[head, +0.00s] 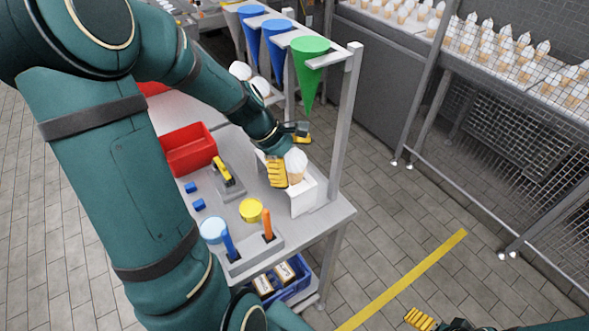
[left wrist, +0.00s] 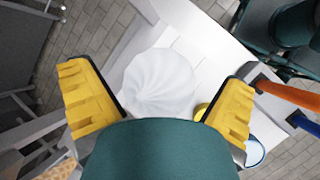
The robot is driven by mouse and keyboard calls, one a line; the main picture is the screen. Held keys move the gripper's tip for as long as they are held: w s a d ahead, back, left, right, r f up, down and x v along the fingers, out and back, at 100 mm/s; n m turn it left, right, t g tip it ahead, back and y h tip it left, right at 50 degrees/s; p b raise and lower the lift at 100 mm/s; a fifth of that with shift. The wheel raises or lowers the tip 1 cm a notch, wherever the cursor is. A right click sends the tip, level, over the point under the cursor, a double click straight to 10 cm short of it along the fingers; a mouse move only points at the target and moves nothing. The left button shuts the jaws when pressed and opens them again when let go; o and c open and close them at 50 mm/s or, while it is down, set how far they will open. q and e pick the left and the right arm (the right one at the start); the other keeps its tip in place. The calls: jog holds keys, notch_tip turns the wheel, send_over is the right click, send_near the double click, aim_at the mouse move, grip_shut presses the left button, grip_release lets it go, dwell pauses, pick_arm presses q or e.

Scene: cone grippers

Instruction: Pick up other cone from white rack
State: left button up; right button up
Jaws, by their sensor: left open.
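A cone with a white swirled top (head: 295,163) stands upright in the white rack (head: 303,200) at the right end of the cart. My left gripper (head: 290,153) is open, with its yellow fingers on either side of the cone. In the left wrist view the white swirl (left wrist: 158,82) lies between the spread fingers (left wrist: 160,90), with gaps on both sides. The cone's lower part is hidden there. My right gripper (head: 420,318) shows only in part at the bottom edge, away from the cart.
A green funnel (head: 311,75) hangs on the cart frame beside an upright post (head: 345,120). A red bin (head: 188,149), a yellow round container (head: 250,210) and an orange-handled tool (head: 267,223) share the top. Shelves with many cones (head: 520,55) stand beyond.

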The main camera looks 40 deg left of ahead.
pick_arm(q)
jog(key=c, duration=1)
jog(key=shift+r, duration=0.2)
